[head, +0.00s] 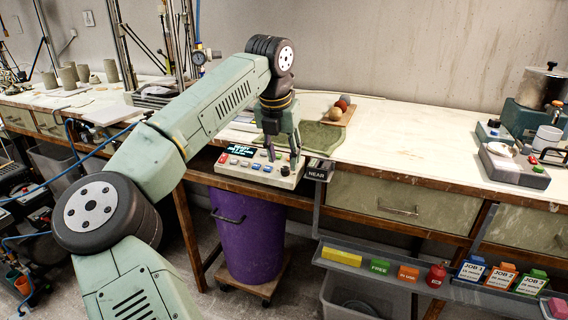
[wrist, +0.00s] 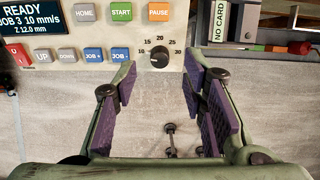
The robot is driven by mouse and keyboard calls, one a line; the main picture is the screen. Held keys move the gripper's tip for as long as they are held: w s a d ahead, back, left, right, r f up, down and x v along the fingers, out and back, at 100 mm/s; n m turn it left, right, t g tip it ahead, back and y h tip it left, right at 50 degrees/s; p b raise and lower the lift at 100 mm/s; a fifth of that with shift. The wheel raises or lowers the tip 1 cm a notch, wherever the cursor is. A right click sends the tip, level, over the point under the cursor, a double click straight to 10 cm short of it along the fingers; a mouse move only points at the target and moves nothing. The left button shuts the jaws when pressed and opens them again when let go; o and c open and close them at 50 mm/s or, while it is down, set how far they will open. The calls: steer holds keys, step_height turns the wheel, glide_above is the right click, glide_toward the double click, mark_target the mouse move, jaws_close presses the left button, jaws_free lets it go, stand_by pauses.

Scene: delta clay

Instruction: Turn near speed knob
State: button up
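The white pointer line appears to face left, toward 10. In the head view the knob is small and partly crowded by the fingers. My gripper (head: 282,154) points down over the box's right part. In the wrist view my gripper (wrist: 158,82) is open, with purple pads left and right of the knob and a clear gap around it. I see no contact.
HOME, START (wrist: 121,12), PAUSE, UP, DOWN and JOB buttons lie close to the knob. The display (wrist: 22,20) reads READY, JOB 3, 10 mm/s. A NO CARD slot (wrist: 219,22) is at the right. A purple bin (head: 248,235) stands below the bench.

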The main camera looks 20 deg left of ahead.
steer(key=v, duration=0.8)
steer(key=shift+r, duration=0.3)
